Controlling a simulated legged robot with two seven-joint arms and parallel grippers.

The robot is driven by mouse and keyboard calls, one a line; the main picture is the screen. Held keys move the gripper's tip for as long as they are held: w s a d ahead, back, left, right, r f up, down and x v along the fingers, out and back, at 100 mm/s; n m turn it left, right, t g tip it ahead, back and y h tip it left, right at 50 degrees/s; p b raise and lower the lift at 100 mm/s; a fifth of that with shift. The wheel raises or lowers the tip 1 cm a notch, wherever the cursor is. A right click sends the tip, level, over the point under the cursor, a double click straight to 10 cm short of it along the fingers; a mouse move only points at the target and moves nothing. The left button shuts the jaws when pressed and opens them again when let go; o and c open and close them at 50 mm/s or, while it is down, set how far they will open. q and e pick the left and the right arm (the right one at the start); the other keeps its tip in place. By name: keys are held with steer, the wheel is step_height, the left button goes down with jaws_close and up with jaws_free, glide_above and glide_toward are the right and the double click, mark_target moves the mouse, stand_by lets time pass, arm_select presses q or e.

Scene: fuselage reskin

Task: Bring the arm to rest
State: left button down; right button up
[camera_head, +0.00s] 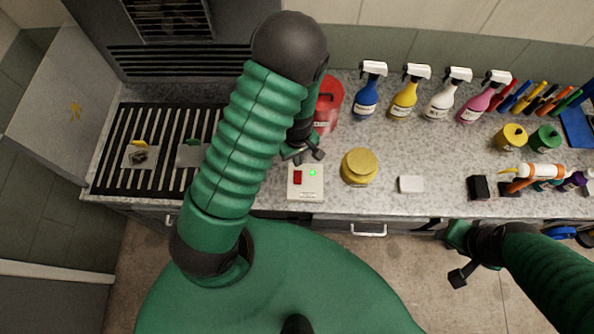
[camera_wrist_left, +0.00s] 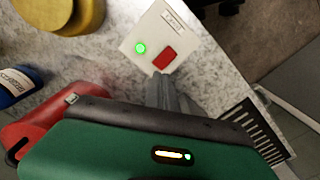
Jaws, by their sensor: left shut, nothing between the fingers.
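My left arm comes down over the counter, and its gripper (camera_head: 304,155) is shut and empty. It is just behind a small white box (camera_head: 306,188) with a red switch and a lit green light. In the left wrist view the shut fingers (camera_wrist_left: 168,88) point at the white box (camera_wrist_left: 140,32), close to its red switch (camera_wrist_left: 164,57). I cannot tell whether they touch it. My right gripper (camera_head: 463,257) is in front of the counter's edge at the right, and its opening is not clear.
A red can (camera_head: 328,105) stands right behind my left gripper, partly hidden by the arm. A yellow jar (camera_head: 359,167) is right of the box. Several spray bottles (camera_head: 366,92) line the back. A slotted black rack (camera_head: 112,165) with small plates lies left. Counter around the white block (camera_head: 411,184) is clear.

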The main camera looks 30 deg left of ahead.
arm_select(q)
steer(key=shift+d, duration=0.15)
steer(key=s+d+m+t+b, duration=0.2)
steer(key=s+d+m+b, duration=0.2)
steer(key=m+b, duration=0.8)
steer(key=b, duration=0.5)
steer(key=shift+s+d+t, duration=0.2)
steer(key=shift+d+t, duration=0.05)
steer(key=shift+t, duration=0.05)
steer(key=shift+r, duration=0.1)
